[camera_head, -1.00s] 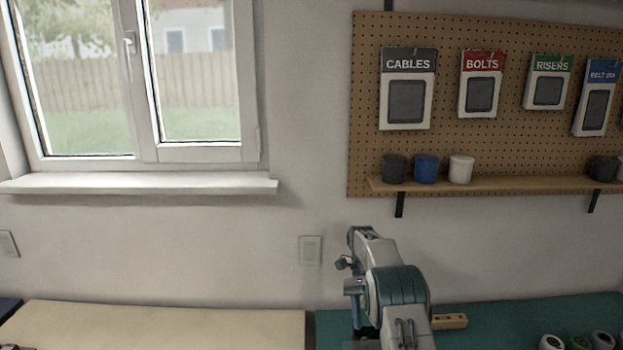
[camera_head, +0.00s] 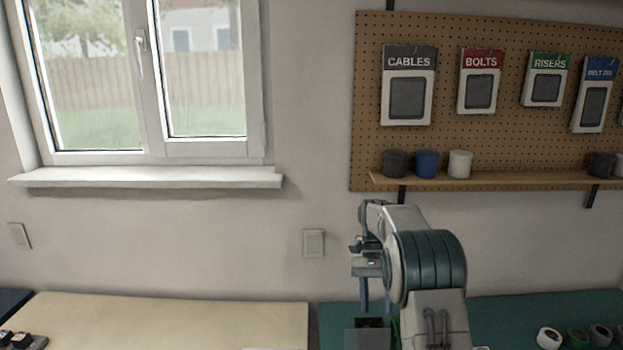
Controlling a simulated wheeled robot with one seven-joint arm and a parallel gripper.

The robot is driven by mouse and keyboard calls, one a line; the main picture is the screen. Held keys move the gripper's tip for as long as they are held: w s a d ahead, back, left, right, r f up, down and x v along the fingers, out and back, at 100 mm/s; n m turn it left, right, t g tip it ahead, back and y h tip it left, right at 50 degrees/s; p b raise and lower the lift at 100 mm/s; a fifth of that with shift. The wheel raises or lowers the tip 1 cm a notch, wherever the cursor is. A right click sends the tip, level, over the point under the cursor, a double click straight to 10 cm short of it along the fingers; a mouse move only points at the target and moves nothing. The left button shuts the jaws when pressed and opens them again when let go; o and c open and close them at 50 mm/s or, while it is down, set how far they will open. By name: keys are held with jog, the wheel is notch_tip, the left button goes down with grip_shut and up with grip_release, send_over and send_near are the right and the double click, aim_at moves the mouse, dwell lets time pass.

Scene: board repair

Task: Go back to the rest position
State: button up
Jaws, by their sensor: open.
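My arm (camera_head: 430,265) rises from the bottom of the picture, right of the middle, and bends over at its top. My gripper (camera_head: 376,300) hangs from its left side and points down, with its fingers apart and nothing seen between them. Below the fingers is a small dark object (camera_head: 371,322) by the green mat's left end. I cannot tell whether the fingers are clear of it.
A pale table top (camera_head: 170,318) lies at left, a green mat (camera_head: 500,311) at right. Several round spools (camera_head: 549,338) stand at lower right. Behind are a window sill (camera_head: 150,178), a wall switch (camera_head: 313,243) and a pegboard shelf (camera_head: 500,180) with cups.

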jog(key=s+r+n+t+b, duration=0.1)
jog(key=s+r+n+t, duration=0.2)
jog(key=s, duration=0.4)
jog(key=s+r+n+t, duration=0.1)
jog(key=s+r+t, duration=0.1)
jog(key=s+r, duration=0.45)
jog(key=s+f+n+t, duration=0.1)
jog(key=s+f+t, duration=0.1)
jog(key=s, duration=0.5)
jog(key=s+f+n+t+b, duration=0.1)
jog(key=s+f+n+t, duration=0.1)
jog(key=s, duration=0.6)
jog(key=shift+f+t, duration=0.25)
jog(key=shift+t, duration=0.55)
jog(key=shift+a, duration=0.1)
